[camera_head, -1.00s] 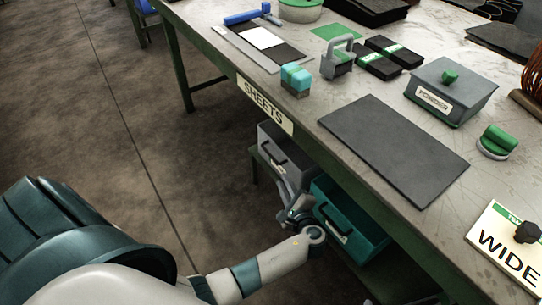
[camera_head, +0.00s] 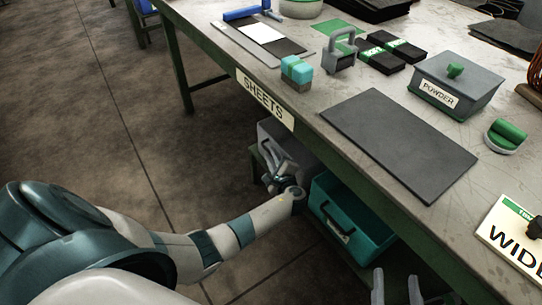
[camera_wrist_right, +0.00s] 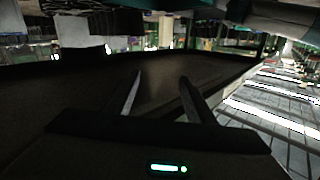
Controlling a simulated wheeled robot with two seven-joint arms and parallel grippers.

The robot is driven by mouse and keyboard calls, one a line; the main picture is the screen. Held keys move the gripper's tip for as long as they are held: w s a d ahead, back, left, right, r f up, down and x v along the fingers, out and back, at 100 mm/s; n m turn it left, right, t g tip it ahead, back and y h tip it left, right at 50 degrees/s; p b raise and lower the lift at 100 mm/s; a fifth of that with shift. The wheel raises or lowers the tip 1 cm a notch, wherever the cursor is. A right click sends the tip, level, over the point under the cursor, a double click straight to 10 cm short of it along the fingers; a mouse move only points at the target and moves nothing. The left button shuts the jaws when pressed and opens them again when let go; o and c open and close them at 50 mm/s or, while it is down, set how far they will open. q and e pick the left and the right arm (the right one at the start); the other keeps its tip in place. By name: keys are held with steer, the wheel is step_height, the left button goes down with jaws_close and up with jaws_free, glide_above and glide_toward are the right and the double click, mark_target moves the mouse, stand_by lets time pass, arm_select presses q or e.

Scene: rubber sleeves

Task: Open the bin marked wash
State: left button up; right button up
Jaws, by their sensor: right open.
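Two bins sit under the table's front edge. The grey bin (camera_head: 305,151) is on the left below the SHEETS label, and the teal bin (camera_head: 372,232), with a handle on its front, is to its right. I can read no "wash" mark on either. My left gripper (camera_head: 273,166) is at the front of the grey bin and hides its handle; I cannot tell whether it touches or grips it. My right gripper (camera_head: 397,290) is at the bottom edge, right of the teal bin, its fingers apart and empty. The dark right wrist view shows these spread fingers (camera_wrist_right: 162,95).
The table holds a dark mat (camera_head: 400,140), a POWDER box (camera_head: 455,88), a green-handled tool (camera_head: 506,136), a sponge block (camera_head: 297,72) and a WIDE sign (camera_head: 510,240). The SHEETS label (camera_head: 265,99) hangs on its front edge. The floor at left is clear.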

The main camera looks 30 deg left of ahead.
arm_select(q)
steer(key=shift+w+a+f, duration=0.1)
steer(key=shift+w+a, duration=0.35)
steer(key=shift+a, duration=0.1)
arm_select(e)
steer(key=shift+a+r+t, duration=0.1)
steer(key=shift+r+t, duration=0.3)
steer(key=shift+r, duration=0.2)
arm_select(q)
jaws_close()
steer(key=shift+s, duration=0.2)
